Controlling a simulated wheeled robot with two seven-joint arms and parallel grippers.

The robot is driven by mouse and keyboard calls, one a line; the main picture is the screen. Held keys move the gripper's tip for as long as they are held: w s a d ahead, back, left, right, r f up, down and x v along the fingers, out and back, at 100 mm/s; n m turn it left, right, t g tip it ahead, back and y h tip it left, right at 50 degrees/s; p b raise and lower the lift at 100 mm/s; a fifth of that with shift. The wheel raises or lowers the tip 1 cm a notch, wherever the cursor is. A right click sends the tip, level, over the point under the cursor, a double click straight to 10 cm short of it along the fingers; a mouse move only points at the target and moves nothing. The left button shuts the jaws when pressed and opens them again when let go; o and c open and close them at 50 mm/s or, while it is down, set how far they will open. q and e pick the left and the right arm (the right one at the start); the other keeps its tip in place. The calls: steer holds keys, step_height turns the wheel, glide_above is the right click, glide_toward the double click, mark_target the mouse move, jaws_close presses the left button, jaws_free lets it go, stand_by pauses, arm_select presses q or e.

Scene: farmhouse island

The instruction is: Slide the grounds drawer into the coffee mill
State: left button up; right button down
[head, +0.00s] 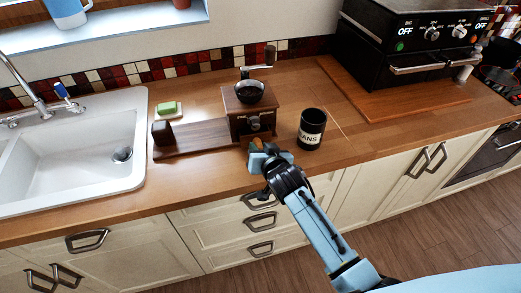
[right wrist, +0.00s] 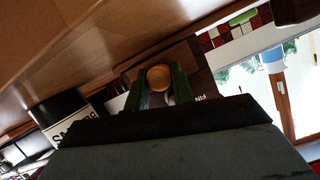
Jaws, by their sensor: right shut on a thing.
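The coffee mill (head: 247,100) is a dark wooden box with a black bowl and a crank on top. It stands on the counter near the middle of the head view. My right gripper (head: 262,152) is just in front of it, near the counter's front edge. It is shut on a small tan wooden piece, apparently the knob of the grounds drawer (right wrist: 157,77), which shows round between the green fingers (right wrist: 157,92) in the right wrist view. The drawer's body is mostly hidden, and I cannot tell how far it sits in the mill. My left gripper is not in view.
A green sponge (head: 167,107) lies behind that base. The sink (head: 75,150) is at the left and an oven (head: 405,50) at the back right.

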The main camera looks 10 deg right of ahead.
steer(key=shift+w+b, duration=0.5)
steer(key=shift+w, duration=0.9)
steer(key=c, duration=1.1)
jaws_free()
steer(key=shift+s, duration=0.15)
steer(key=shift+s+p, duration=1.8)
steer(key=shift+s, duration=1.1)
